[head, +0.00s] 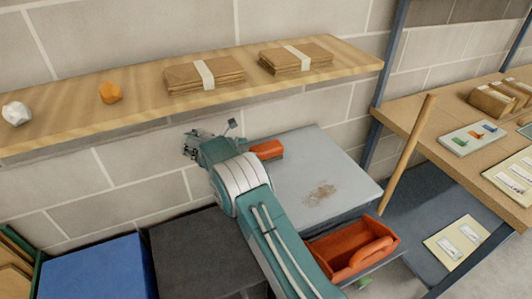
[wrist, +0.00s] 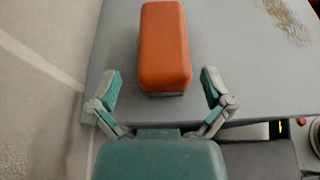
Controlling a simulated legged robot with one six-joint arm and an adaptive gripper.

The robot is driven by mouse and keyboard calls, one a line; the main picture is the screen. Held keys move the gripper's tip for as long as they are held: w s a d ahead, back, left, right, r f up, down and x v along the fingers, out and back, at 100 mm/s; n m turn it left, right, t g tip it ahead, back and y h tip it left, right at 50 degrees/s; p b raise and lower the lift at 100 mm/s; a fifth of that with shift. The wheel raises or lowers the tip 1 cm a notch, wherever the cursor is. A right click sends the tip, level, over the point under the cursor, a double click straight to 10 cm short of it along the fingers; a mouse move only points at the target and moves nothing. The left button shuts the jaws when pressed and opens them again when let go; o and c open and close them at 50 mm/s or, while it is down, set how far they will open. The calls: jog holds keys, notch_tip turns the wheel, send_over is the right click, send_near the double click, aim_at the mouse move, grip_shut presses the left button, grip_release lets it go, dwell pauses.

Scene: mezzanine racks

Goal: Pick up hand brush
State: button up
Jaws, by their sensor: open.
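The hand brush appears as an orange block (wrist: 165,45) with a thin grey-green strip under its near end. It lies on a grey top (wrist: 235,75) near the wall edge. In the head view its orange end (head: 267,149) shows just right of my gripper (head: 211,135), partly hidden by my arm. In the wrist view my gripper (wrist: 160,82) is open and empty. Its two fingers stand apart, left and right of the brush's near end, with gaps on both sides. I cannot tell the height between fingers and brush.
A wooden shelf (head: 140,108) with paper bundles juts out above and behind my gripper. An orange open scoop-like tray (head: 352,248) sits at the grey top's front right. A wooden stick (head: 407,152) leans by the blue post. The grey top's middle is clear except a brown stain (head: 320,193).

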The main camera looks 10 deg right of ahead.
aim_at(260, 148)
jog(key=x, duration=0.5)
jog(key=shift+s+d, duration=0.1)
jog(key=shift+d, duration=0.05)
jog(key=c, duration=1)
jog(key=shift+r, duration=0.1)
